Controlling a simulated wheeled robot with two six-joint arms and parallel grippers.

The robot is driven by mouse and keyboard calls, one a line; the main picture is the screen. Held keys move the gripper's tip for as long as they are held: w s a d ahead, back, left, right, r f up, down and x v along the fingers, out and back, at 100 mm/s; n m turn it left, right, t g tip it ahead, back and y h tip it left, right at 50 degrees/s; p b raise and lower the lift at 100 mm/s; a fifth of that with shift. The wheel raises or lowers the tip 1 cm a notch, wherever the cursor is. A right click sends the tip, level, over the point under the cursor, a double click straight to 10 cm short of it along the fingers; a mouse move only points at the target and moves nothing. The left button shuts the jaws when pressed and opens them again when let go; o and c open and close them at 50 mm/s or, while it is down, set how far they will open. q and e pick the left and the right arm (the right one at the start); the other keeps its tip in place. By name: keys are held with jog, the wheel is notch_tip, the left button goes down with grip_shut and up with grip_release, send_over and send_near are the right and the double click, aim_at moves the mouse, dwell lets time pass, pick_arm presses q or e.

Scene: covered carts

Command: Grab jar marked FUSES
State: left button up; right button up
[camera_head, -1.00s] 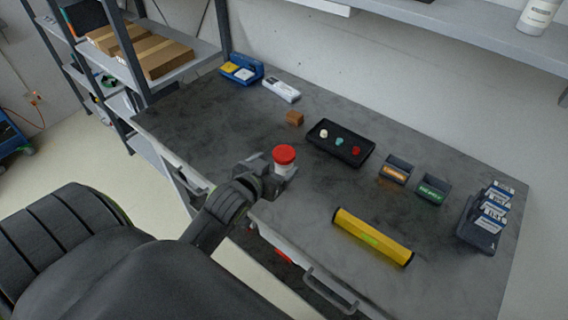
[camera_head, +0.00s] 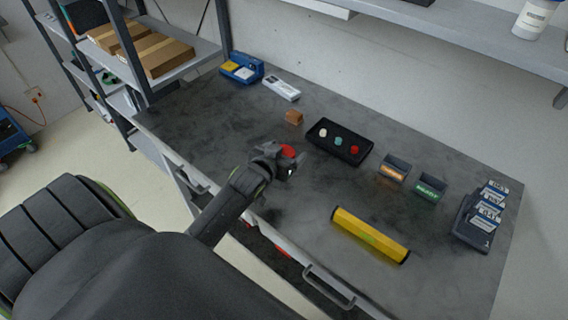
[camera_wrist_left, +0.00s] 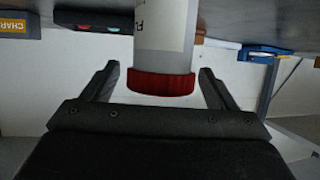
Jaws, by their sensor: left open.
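A white jar with a red lid (camera_head: 288,151) stands on the dark table near its front edge. In the head view my left gripper (camera_head: 283,167) hides most of its body. In the left wrist view, which looks upside down, the jar's white body (camera_wrist_left: 164,28) and red lid (camera_wrist_left: 160,83) are between the two open fingers of my left gripper (camera_wrist_left: 160,70), with gaps on both sides. Part of a label shows at the picture's top edge, but I cannot read the whole word. My right gripper is not in view.
A black tray (camera_head: 317,144) with small coloured pieces lies behind the jar, near a brown block (camera_head: 294,117). A yellow bar (camera_head: 369,236) lies to the right. Small labelled holders (camera_head: 394,170) and a card rack (camera_head: 470,240) stand farther right. A shelf overhangs the back.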

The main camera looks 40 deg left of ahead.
pick_arm(q)
jog(key=c, duration=1.3)
jog(key=shift+r, duration=0.1)
jog(key=shift+c, duration=0.2)
